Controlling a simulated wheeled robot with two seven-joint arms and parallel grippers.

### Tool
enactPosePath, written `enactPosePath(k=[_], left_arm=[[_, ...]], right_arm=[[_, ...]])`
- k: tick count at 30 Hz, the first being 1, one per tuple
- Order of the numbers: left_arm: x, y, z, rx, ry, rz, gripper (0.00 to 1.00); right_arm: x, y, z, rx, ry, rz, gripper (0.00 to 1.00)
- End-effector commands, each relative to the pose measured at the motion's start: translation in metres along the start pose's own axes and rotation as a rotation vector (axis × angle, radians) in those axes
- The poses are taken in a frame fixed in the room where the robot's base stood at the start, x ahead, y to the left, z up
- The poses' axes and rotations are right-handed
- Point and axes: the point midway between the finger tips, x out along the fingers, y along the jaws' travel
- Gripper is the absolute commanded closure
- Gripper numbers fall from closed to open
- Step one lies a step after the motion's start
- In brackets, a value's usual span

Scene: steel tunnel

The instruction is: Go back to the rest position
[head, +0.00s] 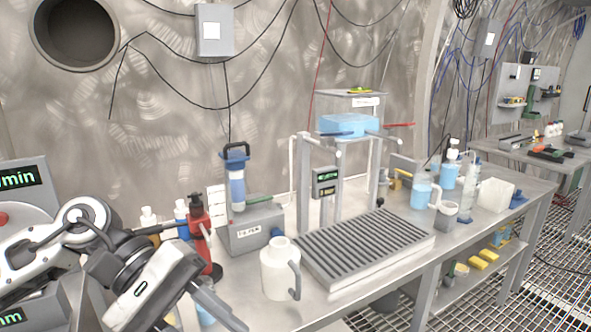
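My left arm comes in from the left edge, and its gripper (222,306) hangs low in front of the steel bench. Its grey fingers point down and right, left of a white jug (280,270). I cannot tell whether they are apart or closed, and I see nothing clearly held. My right gripper is not in view.
The steel bench (330,308) carries a ribbed drain tray (365,248), a frame with a blue block (347,125), a red bottle (200,225), a grey box device (252,232) and blue-filled containers (421,192). A grated floor (550,270) lies at right.

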Motion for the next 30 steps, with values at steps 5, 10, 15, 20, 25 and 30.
enactPosePath(k=[5,10,15,20,25,30], left_arm=[[0.047,0.054,0.021,-0.653,-0.456,0.460,0.60],[0.039,0.072,-0.014,-1.393,-0.982,0.800,0.60],[0.039,0.013,-0.088,-2.138,-1.636,1.069,0.60],[0.072,-0.094,-0.134,1.791,1.589,-0.873,0.60],[0.117,-0.189,-0.134,1.257,1.354,-0.666,0.60],[0.142,-0.237,-0.121,0.988,1.238,-0.581,0.60]], right_arm=[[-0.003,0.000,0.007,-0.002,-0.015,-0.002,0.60],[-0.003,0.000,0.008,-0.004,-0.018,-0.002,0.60],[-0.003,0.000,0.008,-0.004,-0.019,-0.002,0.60],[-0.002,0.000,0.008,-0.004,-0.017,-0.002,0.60],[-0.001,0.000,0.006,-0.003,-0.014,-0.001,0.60],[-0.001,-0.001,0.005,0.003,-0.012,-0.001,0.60]])
